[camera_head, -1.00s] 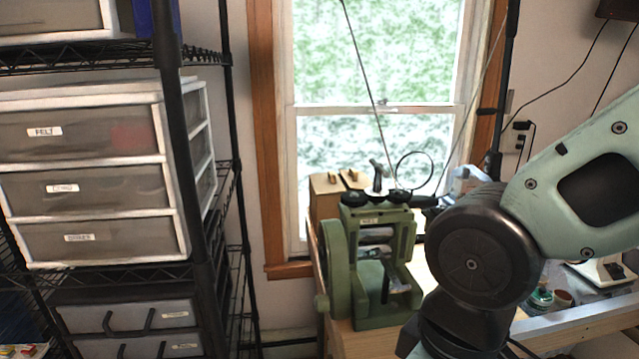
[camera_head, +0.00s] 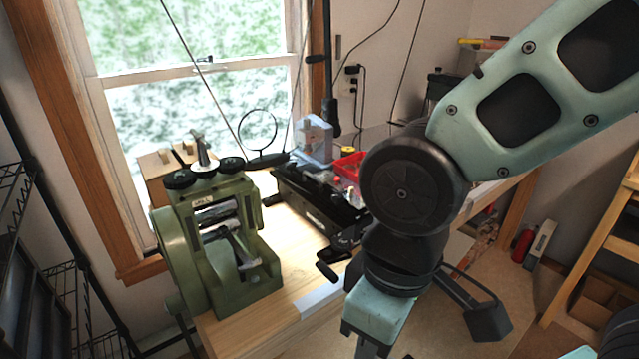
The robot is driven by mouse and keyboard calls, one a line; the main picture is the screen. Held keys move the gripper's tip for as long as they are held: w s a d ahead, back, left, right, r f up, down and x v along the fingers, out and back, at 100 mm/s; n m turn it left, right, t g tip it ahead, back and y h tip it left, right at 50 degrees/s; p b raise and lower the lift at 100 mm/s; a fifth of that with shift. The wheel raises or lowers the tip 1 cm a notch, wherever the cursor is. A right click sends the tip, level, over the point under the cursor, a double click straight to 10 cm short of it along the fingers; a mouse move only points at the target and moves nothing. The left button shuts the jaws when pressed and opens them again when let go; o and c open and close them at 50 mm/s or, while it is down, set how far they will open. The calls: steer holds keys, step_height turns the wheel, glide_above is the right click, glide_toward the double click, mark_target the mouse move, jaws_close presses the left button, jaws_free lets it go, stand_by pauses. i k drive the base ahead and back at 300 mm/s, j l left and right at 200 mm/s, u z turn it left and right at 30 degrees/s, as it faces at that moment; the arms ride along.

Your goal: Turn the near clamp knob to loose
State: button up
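A green rolling mill (camera_head: 215,250) stands on the wooden bench at left. Two black round knobs sit on its top, the nearer one (camera_head: 180,180) at left and the other (camera_head: 231,165) at right. My arm comes in from the upper right and bends down past the bench's front edge.
The bench top (camera_head: 290,270) is bare between mill and black device. A red bin (camera_head: 348,166) and a clear container (camera_head: 314,138) stand behind. A black wire shelf (camera_head: 20,190) is at left, a wooden shelf (camera_head: 600,240) at right.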

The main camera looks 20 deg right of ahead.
mark_target(337, 198)
steer(key=i+z, duration=0.45)
steer(key=i+j+z, duration=0.1)
steer(key=z, duration=0.35)
steer(key=i, duration=0.1)
